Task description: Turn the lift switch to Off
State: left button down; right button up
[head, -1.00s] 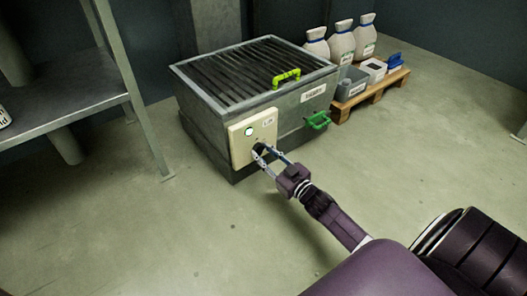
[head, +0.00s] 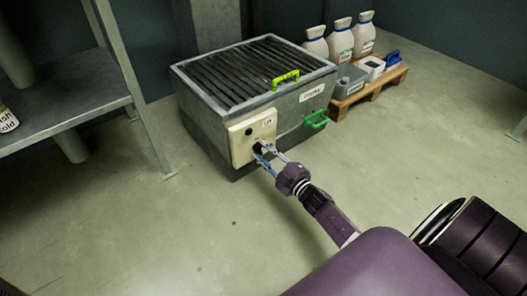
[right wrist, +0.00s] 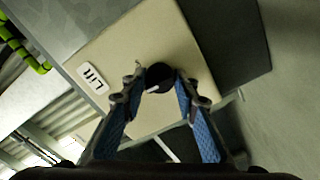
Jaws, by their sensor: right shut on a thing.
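The lift switch is a round black knob (right wrist: 158,74) on a beige panel (head: 240,150), which is fixed to the front of a grey grated box (head: 207,128). A white pointer mark shows on the knob in the right wrist view. A "Lift" label (right wrist: 93,78) is on the panel. The round lamp (head: 249,131) on the panel is dark. My right gripper (head: 261,149) is shut on the knob, with one blue-padded finger at each side of it. The switch's position markings cannot be read. My left gripper is not in view.
A yellow-green handle (head: 286,77) lies on the grate, and a green handle (head: 317,119) sticks out from the box's side. A wooden pallet (head: 372,92) with bottles and tubs stands behind. A metal shelf (head: 75,110) is at left. The floor in front is clear.

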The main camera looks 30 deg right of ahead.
jog(key=shift+n, duration=0.6)
jog(key=o, duration=1.2)
jog(key=shift+c, duration=0.2)
jog(key=s, duration=1.2)
jog(key=shift+d, duration=0.45)
